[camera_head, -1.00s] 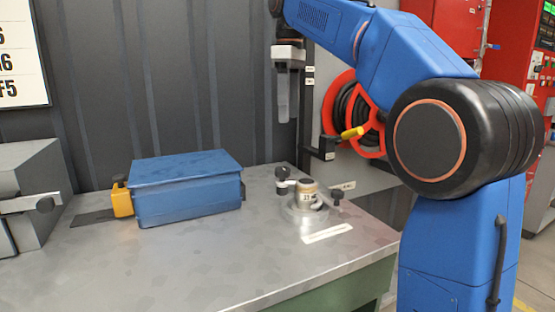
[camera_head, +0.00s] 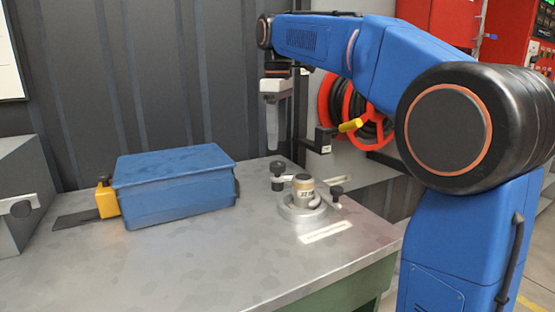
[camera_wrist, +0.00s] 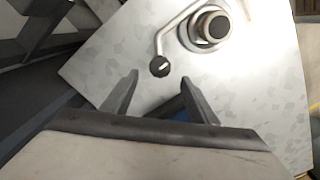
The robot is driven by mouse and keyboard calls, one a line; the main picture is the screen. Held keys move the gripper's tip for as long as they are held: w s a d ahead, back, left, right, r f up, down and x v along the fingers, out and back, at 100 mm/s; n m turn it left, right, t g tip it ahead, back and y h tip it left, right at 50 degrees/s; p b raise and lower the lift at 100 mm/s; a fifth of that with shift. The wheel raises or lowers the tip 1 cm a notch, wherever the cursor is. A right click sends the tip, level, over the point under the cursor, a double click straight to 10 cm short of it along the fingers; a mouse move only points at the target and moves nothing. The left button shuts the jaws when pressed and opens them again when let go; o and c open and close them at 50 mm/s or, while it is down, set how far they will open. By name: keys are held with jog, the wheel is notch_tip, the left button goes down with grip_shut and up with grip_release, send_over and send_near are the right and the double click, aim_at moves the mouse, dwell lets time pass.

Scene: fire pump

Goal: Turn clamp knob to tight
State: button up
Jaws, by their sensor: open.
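A round metal fitting (camera_head: 303,197) with a labelled cylinder sits on the metal bench top. A black knob (camera_head: 278,168) stands at its left end on a pale arm, and another black knob (camera_head: 337,191) is at its right; I cannot tell which is the clamp knob. My gripper (camera_head: 272,147) points down, open and empty, just above the left knob and apart from it. In the wrist view, a black knob (camera_wrist: 159,66) with a white mark sits on a bent arm from the fitting (camera_wrist: 206,26). It appears just beyond my spread fingertips (camera_wrist: 160,79).
A blue box (camera_head: 174,186) with a yellow-and-black piece (camera_head: 106,197) beside it stands on the bench (camera_head: 210,255). A grey block (camera_head: 22,195) is at far left. A red hose reel (camera_head: 372,115) is behind. The front of the bench is clear.

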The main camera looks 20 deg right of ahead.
aim_at(278, 163)
notch_tip(278, 163, down, 7)
jog(key=shift+f, duration=0.1)
dwell(0.3)
jog(key=c, duration=1)
